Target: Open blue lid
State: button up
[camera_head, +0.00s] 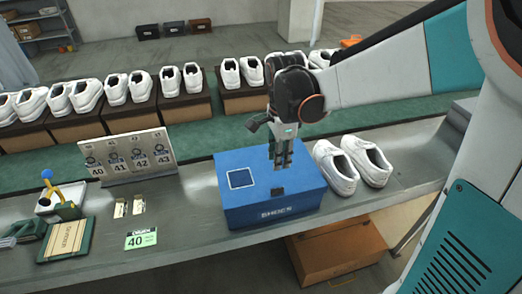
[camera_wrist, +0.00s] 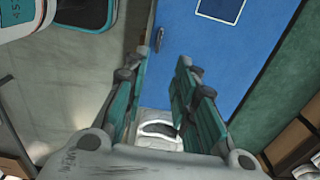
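The blue shoe box (camera_head: 270,214) stands on the grey bench with its blue lid (camera_head: 242,201) shut. The lid has a pale-edged dark square and a small dark tab (camera_head: 278,191) near its front edge. In the wrist view the lid (camera_wrist: 225,50) fills the upper middle, and a dark tab (camera_wrist: 160,38) shows at its edge. My gripper (camera_head: 281,163) points down over the lid. In the wrist view its two teal fingers (camera_wrist: 162,75) are apart with nothing held between them. I cannot tell whether the fingertips touch the lid.
A pair of white shoes (camera_head: 352,164) stands right of the box. A row of white shoes on brown boxes lines the green strip behind. A number-card stand (camera_head: 128,158), a green "40" card (camera_head: 140,239) and a pad (camera_head: 66,240) lie left. A brown box (camera_head: 336,250) is below.

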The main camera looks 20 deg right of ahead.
jog(key=b, duration=0.5)
send_near(277, 186)
jog(key=s+f, duration=0.1)
jog(key=f, duration=0.3)
jog(key=s+a+f, duration=0.1)
jog(key=f, duration=0.1)
jog(key=shift+s+f, duration=0.25)
jog(key=shift+s, duration=0.1)
grip_shut()
